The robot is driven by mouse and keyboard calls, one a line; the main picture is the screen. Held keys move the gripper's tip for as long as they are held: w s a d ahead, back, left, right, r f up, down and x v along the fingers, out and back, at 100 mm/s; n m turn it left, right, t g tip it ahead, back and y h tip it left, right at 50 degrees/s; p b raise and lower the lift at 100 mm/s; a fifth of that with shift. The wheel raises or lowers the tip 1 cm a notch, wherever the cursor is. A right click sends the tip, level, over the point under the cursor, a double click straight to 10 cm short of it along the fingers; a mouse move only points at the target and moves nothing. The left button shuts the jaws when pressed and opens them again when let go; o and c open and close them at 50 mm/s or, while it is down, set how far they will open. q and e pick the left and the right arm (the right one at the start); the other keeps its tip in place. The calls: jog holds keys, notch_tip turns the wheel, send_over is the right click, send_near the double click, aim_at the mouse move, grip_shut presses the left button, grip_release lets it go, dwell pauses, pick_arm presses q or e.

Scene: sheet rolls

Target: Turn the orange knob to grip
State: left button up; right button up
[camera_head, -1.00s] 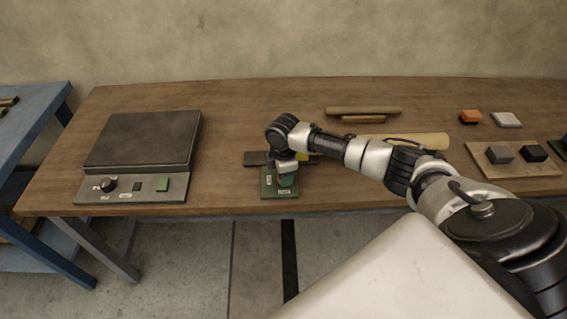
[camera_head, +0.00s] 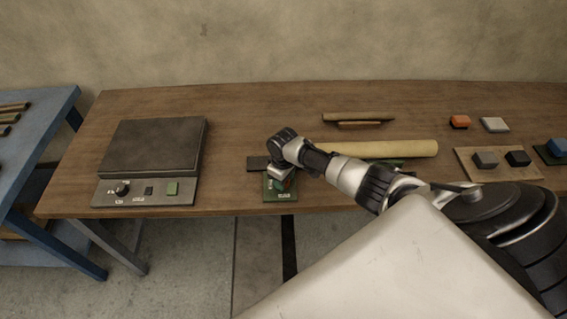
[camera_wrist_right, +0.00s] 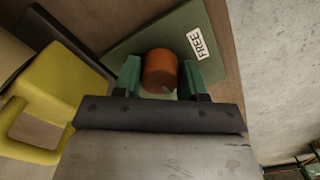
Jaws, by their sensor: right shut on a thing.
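The orange knob (camera_wrist_right: 159,72) stands on a green plate (camera_wrist_right: 137,43) in the right wrist view. A small pale mark shows at the knob's near edge. A white label reading FREE (camera_wrist_right: 197,42) is on the plate beside the knob; no grip label is visible. My right gripper (camera_wrist_right: 160,78) has its green fingers on both sides of the knob and is shut on it. In the head view my right gripper (camera_head: 280,184) is over the green plate (camera_head: 284,196) at the table's front edge and hides the knob. My left gripper is not in view.
A yellow piece (camera_wrist_right: 50,95) lies close to the gripper in the wrist view. A grey press-like unit (camera_head: 150,147) with a dial and green button stands at left. A pale roll (camera_head: 390,149) lies behind my arm. Blocks and a wooden board (camera_head: 500,173) are at right.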

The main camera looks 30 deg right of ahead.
jog(key=shift+m+p, duration=0.4)
jog(key=shift+m, duration=0.4)
jog(key=o, duration=0.9)
notch_tip(320, 180, up, 11)
jog(key=shift+f, duration=0.1)
dwell(0.4)
